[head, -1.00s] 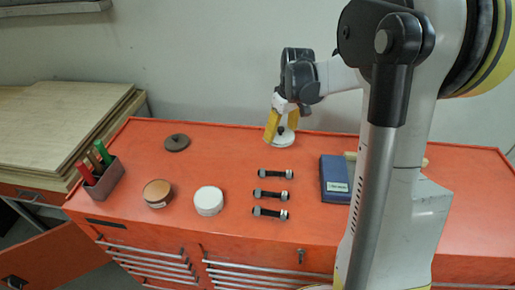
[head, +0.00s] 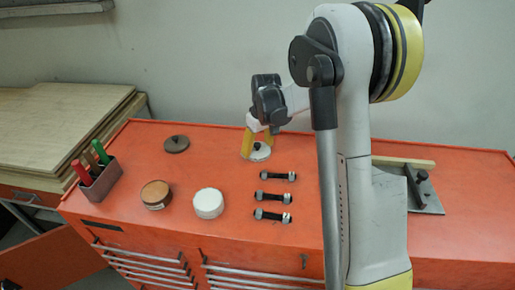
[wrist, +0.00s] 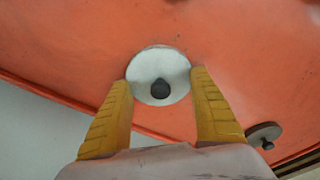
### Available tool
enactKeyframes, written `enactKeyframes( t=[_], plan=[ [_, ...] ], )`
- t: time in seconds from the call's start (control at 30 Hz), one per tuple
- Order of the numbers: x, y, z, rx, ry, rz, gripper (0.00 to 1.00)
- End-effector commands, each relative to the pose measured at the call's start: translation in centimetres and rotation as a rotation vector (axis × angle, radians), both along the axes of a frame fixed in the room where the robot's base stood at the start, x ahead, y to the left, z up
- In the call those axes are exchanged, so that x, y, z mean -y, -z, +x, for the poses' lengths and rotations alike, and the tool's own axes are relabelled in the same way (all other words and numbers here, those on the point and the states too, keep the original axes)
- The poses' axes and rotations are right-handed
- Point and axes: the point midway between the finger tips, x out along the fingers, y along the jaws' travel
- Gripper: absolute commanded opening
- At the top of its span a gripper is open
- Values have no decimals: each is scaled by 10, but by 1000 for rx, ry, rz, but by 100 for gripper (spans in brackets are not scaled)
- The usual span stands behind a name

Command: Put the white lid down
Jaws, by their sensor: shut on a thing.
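The white lid (head: 257,152), a pale disc with a dark knob, is at the fingertips of my gripper (head: 258,143) over the back part of the orange cabinet top. In the wrist view the lid (wrist: 150,58) sits between the two yellow fingers of my gripper (wrist: 160,83), which close on its rim from both sides. The dark knob faces the wrist camera. I cannot tell whether the lid's underside touches the cabinet top. A white round container (head: 208,203) stands nearer the front, apart from the lid.
A dark lid (head: 176,144) lies to the left, with a brown-topped container (head: 156,194) in front of it. Three bolts (head: 273,198) lie to the right. A pen box (head: 100,184) stands at the left edge. A metal plate (head: 428,193) lies beyond my arm.

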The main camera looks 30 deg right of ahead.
Motion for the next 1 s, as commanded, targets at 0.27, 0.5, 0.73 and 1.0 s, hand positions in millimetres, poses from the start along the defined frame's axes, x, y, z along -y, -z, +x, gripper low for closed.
enactKeyframes(
  t=[0.27,0.5,0.73,1.0],
  plan=[
    [0,3,0,0,0,0,91],
    [0,2,0,0,0,0,91],
    [1,-25,-3,0,0,0,91],
    [3,-86,-13,0,0,0,91]
  ],
)
